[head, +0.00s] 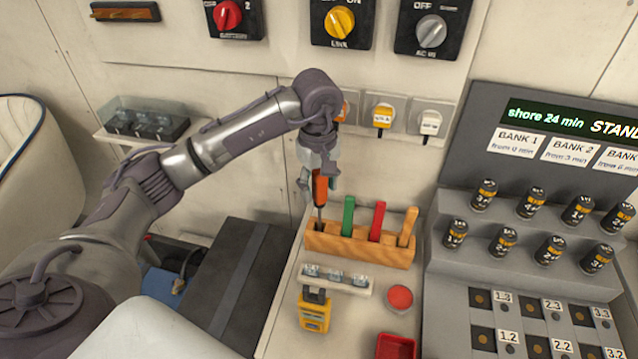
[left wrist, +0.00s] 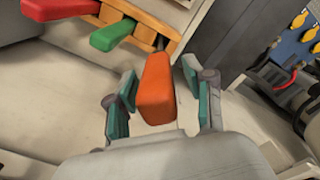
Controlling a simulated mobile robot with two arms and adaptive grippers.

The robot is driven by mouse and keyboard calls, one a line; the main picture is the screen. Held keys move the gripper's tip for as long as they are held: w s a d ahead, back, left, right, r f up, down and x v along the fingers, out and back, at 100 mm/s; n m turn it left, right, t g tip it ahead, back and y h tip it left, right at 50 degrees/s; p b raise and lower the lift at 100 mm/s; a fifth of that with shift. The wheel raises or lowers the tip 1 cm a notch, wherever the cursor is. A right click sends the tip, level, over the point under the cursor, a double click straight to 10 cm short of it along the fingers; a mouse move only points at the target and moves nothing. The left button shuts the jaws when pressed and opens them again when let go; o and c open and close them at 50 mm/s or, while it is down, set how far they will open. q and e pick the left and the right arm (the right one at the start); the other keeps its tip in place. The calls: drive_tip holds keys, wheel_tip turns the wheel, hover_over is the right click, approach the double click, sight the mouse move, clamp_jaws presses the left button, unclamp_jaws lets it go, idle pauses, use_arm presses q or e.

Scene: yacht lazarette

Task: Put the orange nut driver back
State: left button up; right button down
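The orange nut driver (head: 320,187) stands roughly upright at the left end of the wooden tool block (head: 345,243). Its shaft points down to the block; I cannot tell how deep the tip sits. My left gripper (head: 319,184) is around the orange handle from above. In the left wrist view the handle (left wrist: 156,90) lies between the teal finger pads of the left gripper (left wrist: 160,95), with gaps on both sides, so the fingers look open. Green, red and light orange handles stand in the block to the right. My right gripper is not in view.
A row of small clear parts (head: 337,279), a yellow meter (head: 314,310), a red button (head: 400,297) and a red tray (head: 396,346) sit in front of the block. A battery rack (head: 540,215) stands at right. Switches and sockets line the wall behind.

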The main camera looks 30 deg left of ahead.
sight(319, 170)
use_arm(q)
drive_tip(key=shift+r, duration=0.1)
drive_tip(key=shift+r, duration=0.3)
wheel_tip(319, 170, up, 5)
drive_tip(key=shift+f+b, duration=0.1)
drive_tip(key=shift+b, duration=0.9)
wheel_tip(319, 170, up, 7)
drive_tip(key=shift+s+f, duration=0.15)
drive_tip(key=shift+f, duration=0.05)
